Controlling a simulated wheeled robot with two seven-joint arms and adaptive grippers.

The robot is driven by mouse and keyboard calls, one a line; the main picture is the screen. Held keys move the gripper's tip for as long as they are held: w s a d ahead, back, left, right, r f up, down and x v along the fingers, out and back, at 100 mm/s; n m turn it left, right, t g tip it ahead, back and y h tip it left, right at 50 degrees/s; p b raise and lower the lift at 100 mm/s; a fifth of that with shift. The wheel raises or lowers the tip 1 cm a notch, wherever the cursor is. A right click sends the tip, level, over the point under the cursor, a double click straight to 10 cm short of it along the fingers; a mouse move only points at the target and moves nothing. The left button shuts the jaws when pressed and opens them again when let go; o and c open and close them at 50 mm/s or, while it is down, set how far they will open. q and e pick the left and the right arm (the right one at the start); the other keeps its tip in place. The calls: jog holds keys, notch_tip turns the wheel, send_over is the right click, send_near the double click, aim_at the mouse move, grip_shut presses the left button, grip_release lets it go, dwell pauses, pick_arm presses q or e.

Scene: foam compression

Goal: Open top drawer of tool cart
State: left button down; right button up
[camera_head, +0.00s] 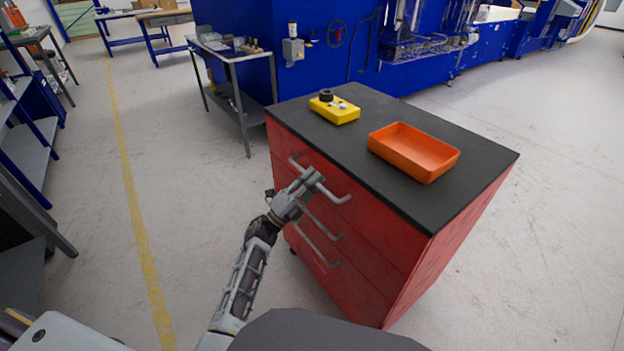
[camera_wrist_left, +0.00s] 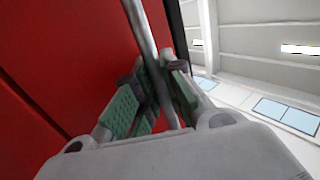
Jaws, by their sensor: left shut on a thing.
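The red tool cart (camera_head: 410,262) with a black top stands at the middle right in the head view. Its top drawer (camera_head: 340,183) looks closed, flush with the front. The top drawer's grey handle (camera_head: 335,196) is a bar across the drawer front. My left gripper (camera_head: 311,183) is at the middle of this handle, shut on it. In the left wrist view the handle bar (camera_wrist_left: 146,45) runs between the green finger pads of my left gripper (camera_wrist_left: 155,103), against the red drawer front (camera_wrist_left: 60,50). My right gripper is not in view.
A yellow box (camera_head: 335,110) with a dark round part and an orange tray (camera_head: 412,150) sit on the cart's black top (camera_head: 365,100). Lower handles (camera_head: 316,247) stick out below. A grey side table (camera_head: 232,80) stands behind. The floor left of the cart is clear.

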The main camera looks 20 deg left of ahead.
pick_arm(q)
jog(key=shift+s+a, duration=0.1)
jog(key=shift+s, duration=0.05)
jog(key=s+a+p, duration=0.5)
jog(key=s+a, duration=1.1)
jog(key=s, duration=0.5)
jog(key=shift+a, duration=0.2)
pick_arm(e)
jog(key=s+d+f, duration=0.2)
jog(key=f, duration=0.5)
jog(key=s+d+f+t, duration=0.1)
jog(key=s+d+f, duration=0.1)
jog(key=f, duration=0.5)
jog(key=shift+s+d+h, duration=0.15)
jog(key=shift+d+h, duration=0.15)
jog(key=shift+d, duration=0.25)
pick_arm(q)
jog(key=c, duration=1.8)
grip_release()
jog(key=shift+o, duration=0.2)
